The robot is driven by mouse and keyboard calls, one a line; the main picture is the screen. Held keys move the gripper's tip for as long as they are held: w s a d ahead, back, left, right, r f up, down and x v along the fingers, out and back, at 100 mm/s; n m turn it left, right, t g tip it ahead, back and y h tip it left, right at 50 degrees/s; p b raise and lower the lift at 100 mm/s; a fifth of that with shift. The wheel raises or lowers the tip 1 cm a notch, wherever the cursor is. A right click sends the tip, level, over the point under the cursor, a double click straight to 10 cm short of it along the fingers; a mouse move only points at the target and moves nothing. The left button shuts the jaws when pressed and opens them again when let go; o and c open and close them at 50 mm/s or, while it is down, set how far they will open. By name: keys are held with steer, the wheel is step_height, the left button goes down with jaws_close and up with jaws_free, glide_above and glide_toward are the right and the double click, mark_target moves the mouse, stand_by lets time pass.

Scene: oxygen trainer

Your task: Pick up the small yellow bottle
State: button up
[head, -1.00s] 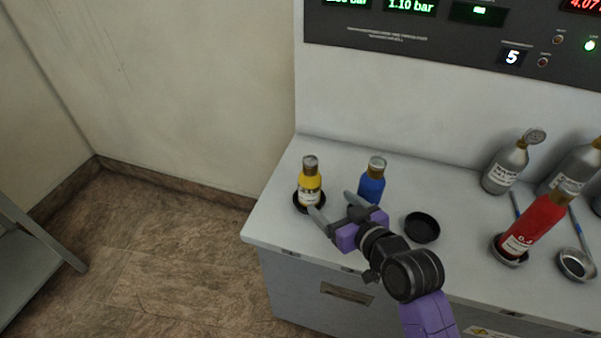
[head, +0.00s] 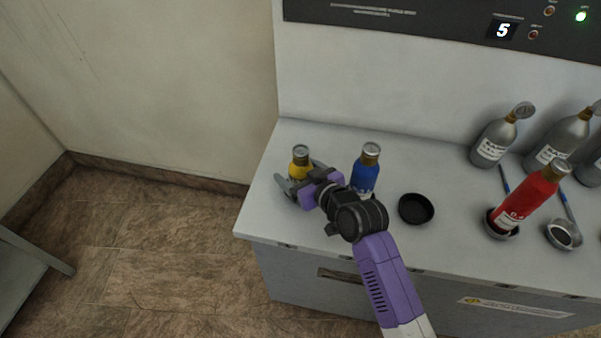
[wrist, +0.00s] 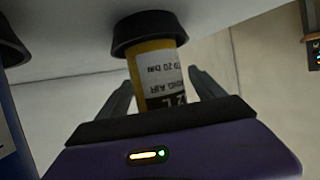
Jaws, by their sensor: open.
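The small yellow bottle (head: 300,163) stands upright near the left end of the counter, its lower part hidden behind my gripper in the head view. My gripper (head: 298,184) is at the bottle with its jaws open. In the wrist view, which appears upside down, the yellow bottle (wrist: 158,75) stands in a black round holder (wrist: 150,32). The two fingers of my gripper (wrist: 162,92) are on either side of the bottle's labelled body, with gaps visible beside it.
A blue bottle (head: 365,172) stands close to the right of my gripper. An empty black holder (head: 416,209), a tilted red bottle (head: 528,200) and grey bottles (head: 493,140) are farther right. The counter (head: 262,217) ends just left of the yellow bottle.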

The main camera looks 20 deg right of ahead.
steer(key=shift+w+a+f, duration=0.1)
steer(key=shift+w+f, duration=0.2)
steer(key=shift+w, duration=0.3)
steer(key=shift+c, duration=0.5)
jaws_close()
steer(key=shift+r, duration=0.1)
steer(key=shift+r, duration=0.15)
